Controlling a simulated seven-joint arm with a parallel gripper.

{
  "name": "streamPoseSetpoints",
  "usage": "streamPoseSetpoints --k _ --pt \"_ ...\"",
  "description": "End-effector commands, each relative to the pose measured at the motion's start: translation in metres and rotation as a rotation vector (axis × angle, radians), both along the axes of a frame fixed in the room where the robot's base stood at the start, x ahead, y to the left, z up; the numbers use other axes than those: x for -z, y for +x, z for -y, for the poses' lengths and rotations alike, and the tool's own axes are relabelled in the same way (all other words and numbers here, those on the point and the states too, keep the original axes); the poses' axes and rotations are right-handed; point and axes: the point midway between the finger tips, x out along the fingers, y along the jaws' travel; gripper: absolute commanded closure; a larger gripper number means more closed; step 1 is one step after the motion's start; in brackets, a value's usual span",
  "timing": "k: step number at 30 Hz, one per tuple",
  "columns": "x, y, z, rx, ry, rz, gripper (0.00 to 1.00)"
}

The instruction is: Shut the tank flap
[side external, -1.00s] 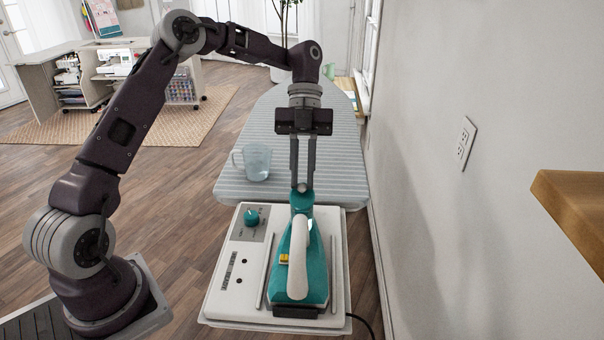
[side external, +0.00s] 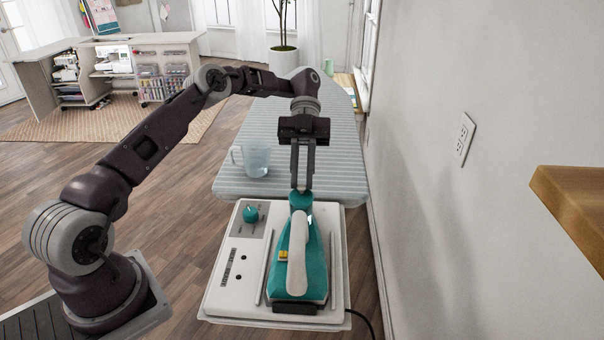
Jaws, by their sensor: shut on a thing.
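The teal iron (side external: 316,268) with a pale handle (side external: 297,258) rests on the white steam station, its narrow end toward the ironing board. My gripper (side external: 302,189) points down at that narrow end, its two fingers close together. The fingertips are shut on a small part at the top of the tip, where the tank flap would be. The flap is too small and too covered by the fingers to make out its angle.
The white station (side external: 228,290) has a teal knob (side external: 250,214) on its left. Behind it, a clear measuring jug (side external: 257,160) stands on the striped ironing board (side external: 335,150). A wall with a socket (side external: 464,138) and a wooden shelf (side external: 575,205) bound the right side.

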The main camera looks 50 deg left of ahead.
Motion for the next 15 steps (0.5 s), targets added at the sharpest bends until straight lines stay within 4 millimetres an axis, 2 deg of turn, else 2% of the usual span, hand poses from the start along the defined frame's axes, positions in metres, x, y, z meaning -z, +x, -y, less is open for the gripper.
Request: streamPoseSetpoints --k 6,7,9,10,15 --pt "0.0007 -0.0005 0.0005 0.002 -0.001 -0.002 1.0" --pt "0.0007 -0.0005 0.0005 0.002 -0.001 -0.002 0.79" --pt "0.0006 -0.0005 0.0005 0.001 0.001 -0.002 0.65" --pt "0.0006 -0.0004 0.0004 0.001 0.001 -0.002 0.61" --pt "0.0004 -0.0002 0.0002 0.001 0.0 0.0 0.61"
